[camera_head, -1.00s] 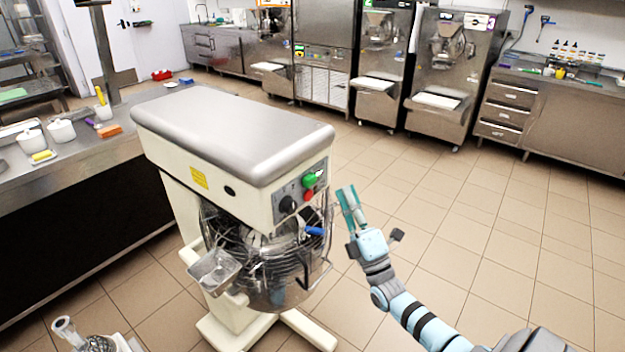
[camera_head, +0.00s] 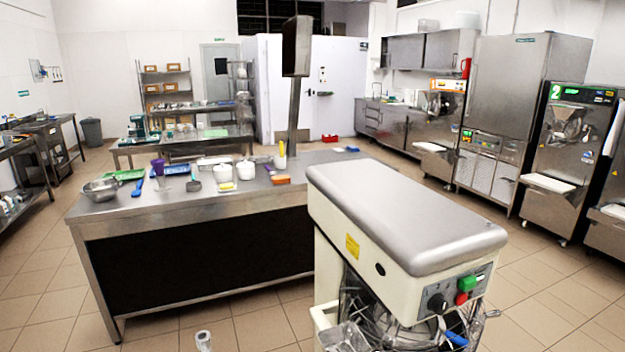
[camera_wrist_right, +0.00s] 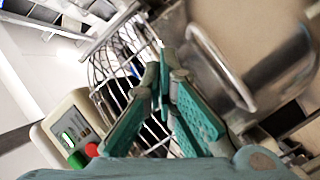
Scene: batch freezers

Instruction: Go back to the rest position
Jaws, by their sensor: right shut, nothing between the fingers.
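My right gripper (camera_wrist_right: 165,75) shows in the right wrist view. Its teal-padded fingers converge at the tips and hold nothing. Behind them are the mixer's wire guard (camera_wrist_right: 103,72) and control panel (camera_wrist_right: 70,130); whether the fingers touch the guard cannot be told. In the head view the big cream mixer (camera_head: 400,215) stands at the lower right, with its bowl and guard cut by the bottom edge. I cannot make out my right gripper in the head view. My left gripper is not in view.
A steel worktable (camera_head: 240,202) with tubs, a bowl (camera_head: 101,189) and utensils stands left of the mixer. Freezers (camera_head: 570,140) and a tall steel cabinet (camera_head: 505,110) line the right back. Tiled floor is open at front left (camera_head: 40,300) and right of the mixer.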

